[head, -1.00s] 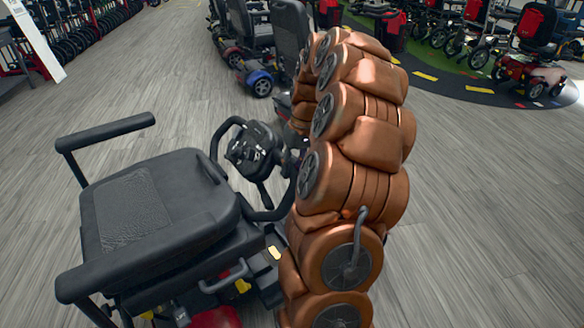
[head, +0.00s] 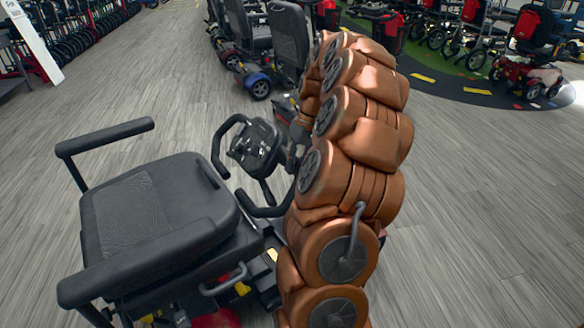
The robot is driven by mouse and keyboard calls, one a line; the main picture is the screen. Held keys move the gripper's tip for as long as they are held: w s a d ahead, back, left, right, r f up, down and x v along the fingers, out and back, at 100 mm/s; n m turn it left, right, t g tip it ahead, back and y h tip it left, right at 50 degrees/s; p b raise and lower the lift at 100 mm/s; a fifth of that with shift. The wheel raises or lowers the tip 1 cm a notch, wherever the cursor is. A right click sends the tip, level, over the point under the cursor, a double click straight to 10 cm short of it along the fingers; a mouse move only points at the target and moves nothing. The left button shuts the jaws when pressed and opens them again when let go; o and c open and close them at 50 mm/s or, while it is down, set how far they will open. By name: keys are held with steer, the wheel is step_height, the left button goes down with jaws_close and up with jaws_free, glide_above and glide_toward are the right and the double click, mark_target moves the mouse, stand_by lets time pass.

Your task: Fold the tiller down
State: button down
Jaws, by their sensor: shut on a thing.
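The scooter's black tiller (head: 257,147), with its loop handlebars and console, stands tilted in front of the black seat (head: 165,210). The tiller head is raised, about level with the far edge of the seat. My copper-coloured arm arches up and over on the tiller's right side and hides the lower tiller stem. My gripper (head: 294,146) shows only as a dark part at the arm's end, against the right side of the tiller head. It is shut on the tiller; its fingertips are mostly hidden.
An armrest (head: 105,136) sticks out on the seat's far side and another (head: 150,262) on its near side. More scooters (head: 262,45) stand behind. The grey floor is clear at left and right.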

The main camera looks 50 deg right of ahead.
steer(key=shift+d+r, duration=0.15)
steer(key=shift+r, duration=0.05)
steer(key=c, duration=0.8)
jaws_free()
steer(key=shift+v, duration=5.95)
steer(key=shift+s+d, duration=0.1)
